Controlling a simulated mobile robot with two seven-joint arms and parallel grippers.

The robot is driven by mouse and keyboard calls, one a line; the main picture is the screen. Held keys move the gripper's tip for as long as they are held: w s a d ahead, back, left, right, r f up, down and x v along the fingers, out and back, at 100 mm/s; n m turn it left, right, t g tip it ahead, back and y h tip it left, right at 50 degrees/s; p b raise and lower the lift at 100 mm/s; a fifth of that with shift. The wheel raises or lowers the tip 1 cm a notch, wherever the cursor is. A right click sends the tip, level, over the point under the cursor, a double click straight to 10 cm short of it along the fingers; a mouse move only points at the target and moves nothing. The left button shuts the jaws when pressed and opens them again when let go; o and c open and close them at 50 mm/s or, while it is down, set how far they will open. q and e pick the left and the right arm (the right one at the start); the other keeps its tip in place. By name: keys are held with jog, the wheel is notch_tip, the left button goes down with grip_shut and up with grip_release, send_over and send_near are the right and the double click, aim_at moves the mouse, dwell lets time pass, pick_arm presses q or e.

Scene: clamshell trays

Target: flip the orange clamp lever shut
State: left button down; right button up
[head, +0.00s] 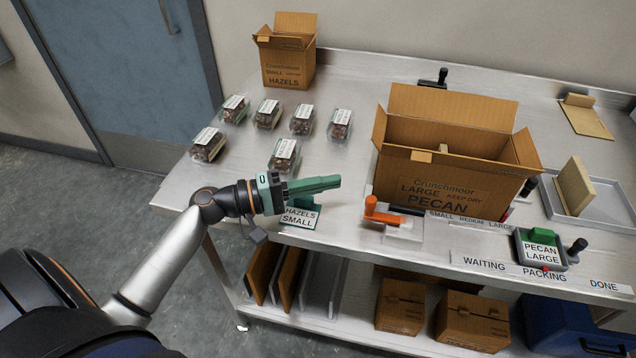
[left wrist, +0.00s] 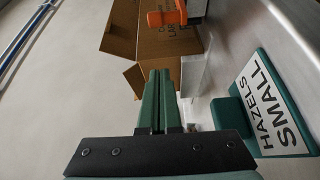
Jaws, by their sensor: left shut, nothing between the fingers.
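The orange clamp lever (head: 380,215) is on a pale block at the front of the table, before the large pecan box. It has a short upright end on the left and a flatter part to the right, beside a black bar (head: 406,210). In the left wrist view the orange lever (left wrist: 166,18) shows at the top edge, partly cut off. My left gripper (head: 338,182) is shut and empty, its green fingers pointing right, left of the lever and apart from it. The closed fingertips (left wrist: 158,76) also show in the left wrist view. My right gripper is not in view.
The open pecan box (head: 445,190) stands behind the lever. A green "Hazels small" sign (head: 300,218) is just under my left gripper. Several clamshell trays (head: 283,154) lie at the left. A grey "Pecan large" holder (head: 540,248) is at the right.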

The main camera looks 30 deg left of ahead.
pick_arm(q)
jog(key=p+x, duration=0.1)
jog(key=x, duration=0.5)
jog(key=shift+w+d+r, duration=0.15)
jog(key=shift+w+d, duration=0.05)
jog(key=s, duration=0.1)
jog(key=s+d+p, duration=0.1)
jog(key=s, duration=0.1)
jog(key=shift+s+d, duration=0.2)
jog(key=shift+s, duration=0.3)
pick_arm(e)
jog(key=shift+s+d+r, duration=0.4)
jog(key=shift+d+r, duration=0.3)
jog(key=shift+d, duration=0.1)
